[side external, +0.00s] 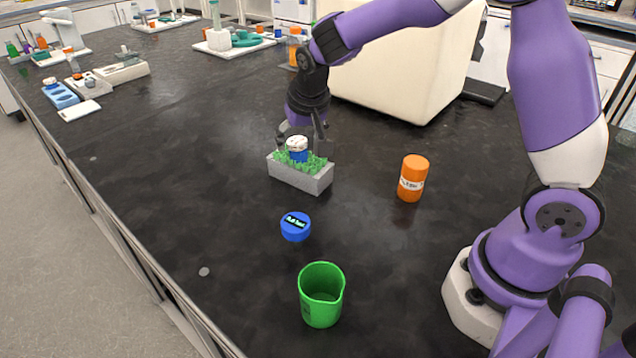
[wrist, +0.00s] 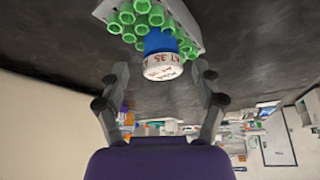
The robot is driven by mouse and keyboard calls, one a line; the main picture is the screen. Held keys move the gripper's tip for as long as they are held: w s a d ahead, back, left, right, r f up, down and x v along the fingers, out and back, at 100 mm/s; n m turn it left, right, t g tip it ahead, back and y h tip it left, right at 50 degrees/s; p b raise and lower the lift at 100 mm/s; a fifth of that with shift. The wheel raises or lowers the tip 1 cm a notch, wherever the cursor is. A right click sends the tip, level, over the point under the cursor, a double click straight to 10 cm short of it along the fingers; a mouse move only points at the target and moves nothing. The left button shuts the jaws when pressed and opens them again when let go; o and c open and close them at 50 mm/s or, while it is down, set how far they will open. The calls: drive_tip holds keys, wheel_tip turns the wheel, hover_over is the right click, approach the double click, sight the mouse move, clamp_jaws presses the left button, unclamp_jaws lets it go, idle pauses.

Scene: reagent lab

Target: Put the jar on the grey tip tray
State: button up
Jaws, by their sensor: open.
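The jar is a small blue container with a white, printed lid (side external: 297,144). It sits on the green tips of the grey tip tray (side external: 297,179), near the tray's middle in the side view. In the wrist view the jar (wrist: 161,66) shows its lid towards me, with the green tips and grey rim of the tray (wrist: 193,22) beyond it. My gripper (side external: 301,139) is open, with one finger on each side of the jar's lid. In the wrist view gaps show between the fingertips (wrist: 161,73) and the lid.
An orange labelled bottle (side external: 412,178) stands right of the tray. A blue round item with a dark label (side external: 295,227) and a green beaker (side external: 321,295) stand in front. A large cream block (side external: 400,85) is behind.

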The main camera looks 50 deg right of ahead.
drive_tip(key=s+v, duration=0.1)
drive_tip(key=v, duration=1)
drive_tip(key=s+n+t+y, duration=0.1)
drive_tip(key=s+n, duration=0.4)
drive_tip(key=s, duration=0.9)
drive_tip(key=shift+s+a+f+n+y, duration=0.3)
drive_tip(key=shift+s+a+n+y, duration=0.1)
drive_tip(key=shift+y, duration=0.3)
